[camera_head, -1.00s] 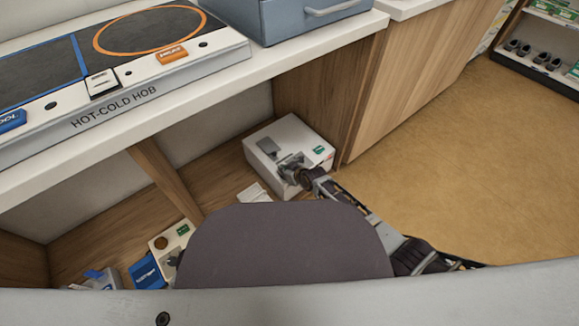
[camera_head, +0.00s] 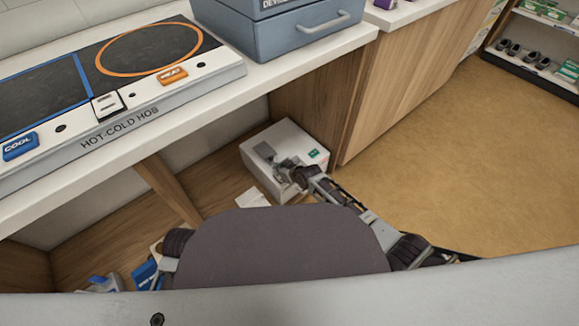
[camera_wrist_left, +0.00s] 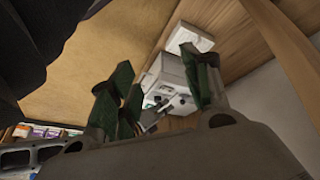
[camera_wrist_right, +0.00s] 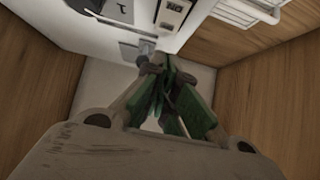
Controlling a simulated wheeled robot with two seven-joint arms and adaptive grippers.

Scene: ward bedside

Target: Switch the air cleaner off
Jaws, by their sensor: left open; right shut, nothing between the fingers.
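A white box-shaped device (camera_head: 270,133), which I take to be the air cleaner, stands on the low wooden shelf under the counter. It has a small green label and a grey panel. My right gripper (camera_head: 284,172) is at its near face, fingers shut and empty. In the right wrist view, the fingertips (camera_wrist_right: 163,72) are close to a white face with a dark round mark (camera_wrist_right: 112,8) and a small switch panel (camera_wrist_right: 174,12); contact is unclear. My left gripper (camera_wrist_left: 156,62) is open and empty, with the white device (camera_wrist_left: 168,80) beyond its fingers.
The counter above carries the hot-cold hob (camera_head: 120,128) and a blue-grey drawer unit (camera_head: 285,30). A white card (camera_head: 252,198) lies on the low shelf, and a blue item (camera_head: 145,273) is at lower left. A wooden side panel stands beside the device. Open floor (camera_head: 450,140) lies to the right.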

